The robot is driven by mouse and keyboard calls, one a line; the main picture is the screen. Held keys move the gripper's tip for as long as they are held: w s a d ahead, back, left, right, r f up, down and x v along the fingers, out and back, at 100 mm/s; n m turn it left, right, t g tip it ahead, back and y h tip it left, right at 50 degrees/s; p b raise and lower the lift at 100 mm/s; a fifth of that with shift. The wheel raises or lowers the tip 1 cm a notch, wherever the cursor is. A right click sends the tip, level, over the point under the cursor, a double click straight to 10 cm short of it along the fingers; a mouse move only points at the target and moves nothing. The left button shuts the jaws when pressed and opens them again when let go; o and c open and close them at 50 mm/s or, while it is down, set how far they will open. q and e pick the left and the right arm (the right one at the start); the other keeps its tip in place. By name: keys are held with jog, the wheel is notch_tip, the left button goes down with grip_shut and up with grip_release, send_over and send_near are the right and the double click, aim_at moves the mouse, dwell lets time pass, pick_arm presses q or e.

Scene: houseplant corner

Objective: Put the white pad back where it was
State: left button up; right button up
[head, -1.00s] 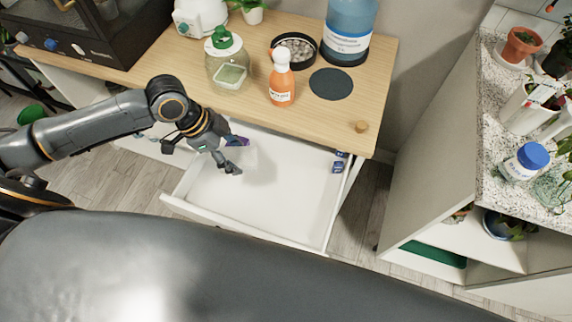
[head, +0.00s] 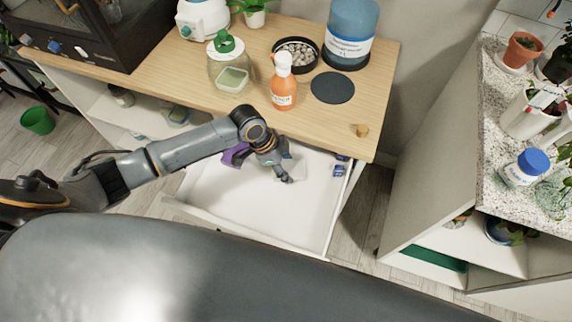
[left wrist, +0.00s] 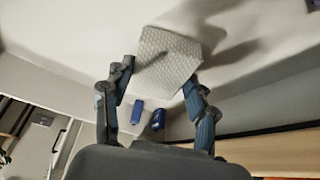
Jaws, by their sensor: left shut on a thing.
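The white pad (left wrist: 168,58), a pale textured square, is between the fingers of my left gripper (left wrist: 158,78) in the left wrist view. My left gripper (head: 284,176) is shut on it over the open white drawer (head: 235,205). In the head view the pad (head: 294,168) shows only faintly against the white drawer floor. I cannot tell whether the pad touches the floor. My right gripper is not in view.
Two small blue things (head: 339,170) lie at the drawer's right side, and a purple thing (head: 236,153) lies at its back left. The wooden counter above holds an orange bottle (head: 284,95), a green-topped jar (head: 228,72) and a dark round mat (head: 332,87).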

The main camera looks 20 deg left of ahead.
pick_arm(q)
jog(key=shift+f, duration=0.2)
jog(key=o, duration=1)
jog(key=shift+r, duration=0.1)
jog(key=v, duration=1.2)
